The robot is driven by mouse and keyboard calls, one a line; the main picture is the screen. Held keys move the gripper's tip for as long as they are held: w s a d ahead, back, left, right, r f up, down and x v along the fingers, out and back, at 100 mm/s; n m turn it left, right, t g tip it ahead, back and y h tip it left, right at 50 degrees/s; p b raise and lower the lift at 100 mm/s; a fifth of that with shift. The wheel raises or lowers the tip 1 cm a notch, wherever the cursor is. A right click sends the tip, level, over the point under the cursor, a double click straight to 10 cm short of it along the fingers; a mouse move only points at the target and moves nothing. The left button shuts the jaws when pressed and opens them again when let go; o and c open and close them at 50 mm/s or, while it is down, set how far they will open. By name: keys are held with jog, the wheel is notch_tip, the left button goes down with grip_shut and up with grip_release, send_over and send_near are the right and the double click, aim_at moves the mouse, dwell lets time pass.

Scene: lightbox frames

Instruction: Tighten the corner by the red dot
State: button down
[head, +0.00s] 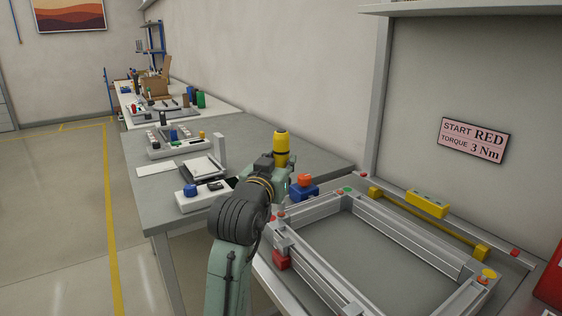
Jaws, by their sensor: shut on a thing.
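The aluminium lightbox frame (402,232) lies on the work surface at the lower right. A small red dot (281,214) shows near its left corner, partly beside my arm. A green dot (348,189) marks the far corner and a yellow dot (488,273) the right corner. The near corner is outside the picture. My gripper (279,165) is seen from behind, left of the far corner and above the bench. It is shut on an upright yellow tool with a dark band (281,142). The tool's lower end and my fingertips are mostly hidden.
A pink sign (474,142) reads "START RED, TORQUE 3 Nm". A blue block with an orange-red top (303,192) stands right of my gripper. A red block (281,260) sits at the frame's left side. Trays and parts cover the grey bench (235,130) behind. Floor at left is clear.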

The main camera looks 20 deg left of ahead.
aim_at(279, 152)
jog(key=shift+f+b, duration=0.8)
jog(key=shift+f, duration=0.5)
dwell(1.1)
jog(key=shift+r, duration=0.15)
jog(key=shift+r+p, duration=2.15)
jog(key=shift+r, duration=0.5)
